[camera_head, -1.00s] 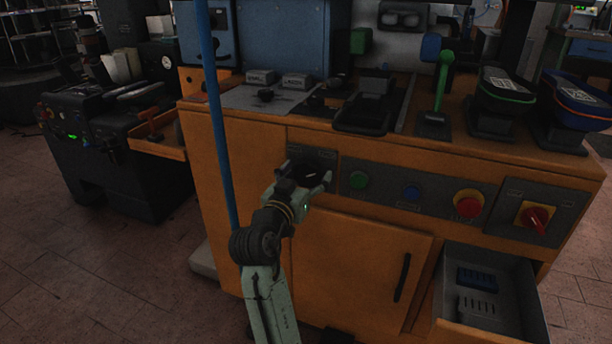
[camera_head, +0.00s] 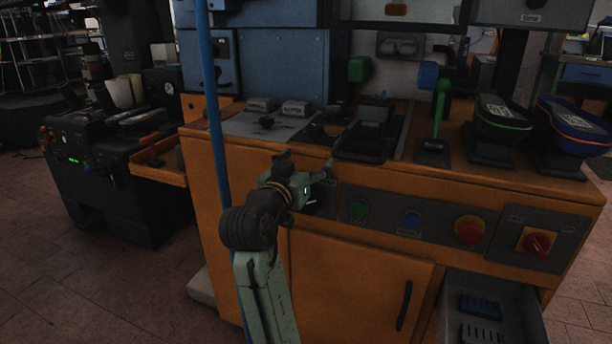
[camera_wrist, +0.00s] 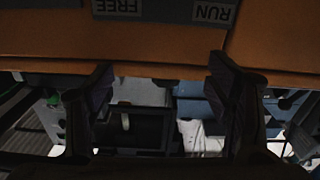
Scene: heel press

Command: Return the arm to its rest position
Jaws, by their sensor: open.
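My gripper (camera_head: 308,166) is in front of the upper left of the orange machine cabinet (camera_head: 365,258), near the left end of its control panel. In the wrist view its two fingers (camera_wrist: 160,95) are apart with nothing between them. The wrist view shows the cabinet's orange front across the top, with upside-down "FREE" and "RUN" labels on a dark plate (camera_wrist: 165,10). In the head view my arm rises from the bottom of the picture and partly hides the left end of the panel.
An open drawer (camera_head: 520,290) sticks out at lower right. A blue pole (camera_head: 213,120) stands left of my arm. Open floor lies at left.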

